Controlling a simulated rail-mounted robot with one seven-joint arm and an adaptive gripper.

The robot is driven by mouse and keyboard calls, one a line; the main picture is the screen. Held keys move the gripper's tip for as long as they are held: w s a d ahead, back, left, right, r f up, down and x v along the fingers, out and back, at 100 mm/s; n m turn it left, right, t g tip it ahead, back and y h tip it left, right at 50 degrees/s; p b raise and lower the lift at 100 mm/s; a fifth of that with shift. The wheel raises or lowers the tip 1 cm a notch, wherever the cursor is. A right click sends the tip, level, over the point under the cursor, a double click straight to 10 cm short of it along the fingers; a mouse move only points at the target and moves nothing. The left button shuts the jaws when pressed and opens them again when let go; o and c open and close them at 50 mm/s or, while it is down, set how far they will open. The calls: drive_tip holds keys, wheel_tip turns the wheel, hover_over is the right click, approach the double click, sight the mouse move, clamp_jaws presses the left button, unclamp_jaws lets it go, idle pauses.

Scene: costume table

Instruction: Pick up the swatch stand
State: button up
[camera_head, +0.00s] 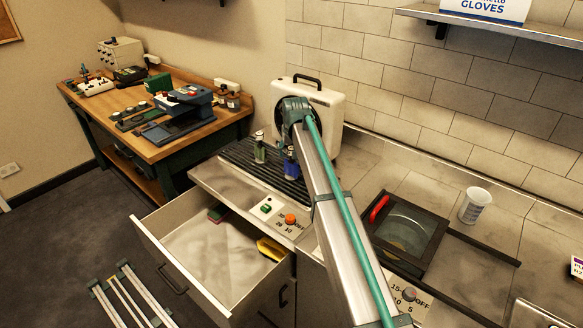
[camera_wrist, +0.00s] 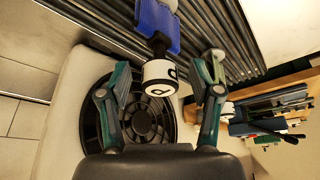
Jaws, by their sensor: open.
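No thing in view can be told for certain as the swatch stand. My gripper (camera_wrist: 168,66) is open, with one finger on each side in the wrist view. Between the fingers shows a white end with a black marking (camera_wrist: 158,78), joined by a black neck to a blue body (camera_wrist: 158,22). Whether the fingers touch it cannot be told. A blue item (camera_head: 290,163) also stands on the black ribbed rack in the head view, beside my arm. A small bottle with a pale top (camera_head: 259,148) stands to its left. My arm hides part of this area.
A white case with a round black grille (camera_head: 325,108) stands behind the rack (camera_head: 240,158). An open drawer (camera_head: 190,245) juts out below. A black-framed box (camera_head: 425,238) and a white cup (camera_head: 475,206) are at right. A wooden workbench (camera_head: 165,150) with tools stands at left.

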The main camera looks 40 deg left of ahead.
clamp_jaws()
drive_tip(key=shift+r, duration=0.2)
idle(0.5)
